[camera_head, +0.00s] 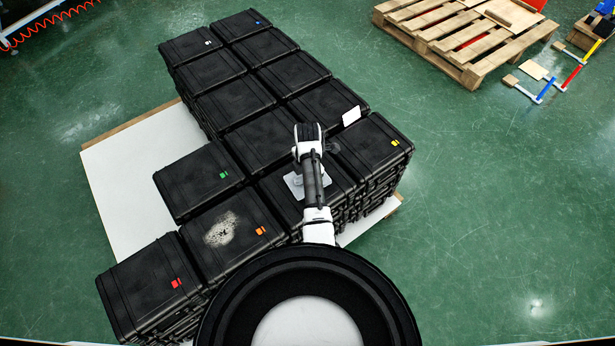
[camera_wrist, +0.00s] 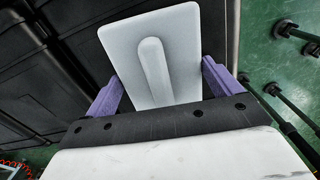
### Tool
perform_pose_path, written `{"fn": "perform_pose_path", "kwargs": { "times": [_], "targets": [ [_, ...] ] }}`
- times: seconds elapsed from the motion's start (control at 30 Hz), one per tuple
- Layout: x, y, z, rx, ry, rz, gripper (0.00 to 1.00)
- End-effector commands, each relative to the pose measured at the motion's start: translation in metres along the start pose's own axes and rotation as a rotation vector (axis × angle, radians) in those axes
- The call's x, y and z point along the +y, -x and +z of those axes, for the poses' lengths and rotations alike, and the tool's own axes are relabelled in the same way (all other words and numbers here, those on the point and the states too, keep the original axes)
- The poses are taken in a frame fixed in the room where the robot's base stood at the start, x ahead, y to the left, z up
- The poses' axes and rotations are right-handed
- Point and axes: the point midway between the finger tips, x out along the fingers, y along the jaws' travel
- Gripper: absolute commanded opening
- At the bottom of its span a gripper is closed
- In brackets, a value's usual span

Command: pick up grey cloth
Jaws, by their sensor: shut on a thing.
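My gripper (camera_wrist: 160,85) has its two purple fingers on either side of a pale grey flat piece (camera_wrist: 118,48) with rounded corners and a raised rounded ridge along its middle. The gripper is shut on this piece. It looks stiff rather than folded, and I cannot tell if it is the grey cloth. In the head view a pale grey piece (camera_head: 293,187) shows beside my arm, over a black case. My arm hides most of it and the fingers there. A whitish dusty patch (camera_head: 222,229) marks another case lid.
Black cases (camera_head: 235,100) with coloured latches stand in stacked rows on a white-topped base (camera_head: 115,185). A small white card (camera_head: 351,116) lies on one case. A wooden pallet (camera_head: 465,40) is at the back right.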

Motion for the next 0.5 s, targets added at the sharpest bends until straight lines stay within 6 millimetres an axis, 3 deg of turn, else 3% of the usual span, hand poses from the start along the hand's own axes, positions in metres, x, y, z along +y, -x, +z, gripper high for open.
{"fn": "perform_pose_path", "kwargs": {
  "times": [0.27, 0.5],
  "targets": [
    [0.001, 0.031, 0.001, -0.003, 0.0, 0.005, 0.68],
    [0.002, 0.107, 0.002, -0.006, 0.001, 0.009, 0.68]
  ]
}}
